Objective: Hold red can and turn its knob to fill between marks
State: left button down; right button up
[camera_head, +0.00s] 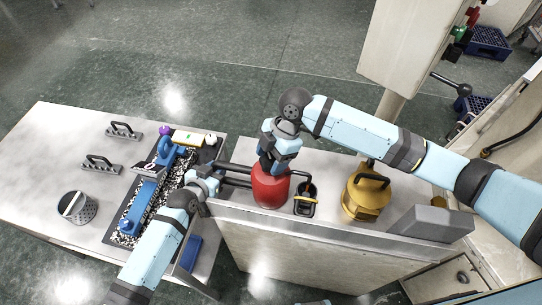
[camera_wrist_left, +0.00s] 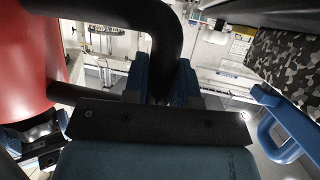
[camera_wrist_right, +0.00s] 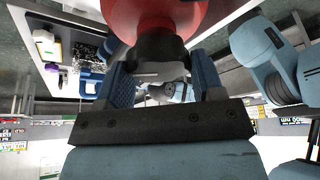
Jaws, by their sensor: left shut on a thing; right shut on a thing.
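The red can (camera_head: 271,190) stands upright on the counter near its front edge. Black handle tubing (camera_head: 236,168) reaches left from it. My left gripper (camera_head: 217,178) is shut on this handle; in the left wrist view its blue fingers (camera_wrist_left: 163,82) close around the black tube (camera_wrist_left: 165,35), with the red can (camera_wrist_left: 25,60) at the left. My right gripper (camera_head: 273,163) is over the can's top, shut on the black knob (camera_wrist_right: 158,52), which sits between its fingers (camera_wrist_right: 162,80) in the right wrist view. The fill marks and level are not visible.
Farther right are a yellow can (camera_head: 362,203) and a grey block (camera_head: 432,222).

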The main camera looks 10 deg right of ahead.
jog(key=o, duration=0.9)
jog(key=v, duration=1.2)
jog(key=shift+d, duration=0.1)
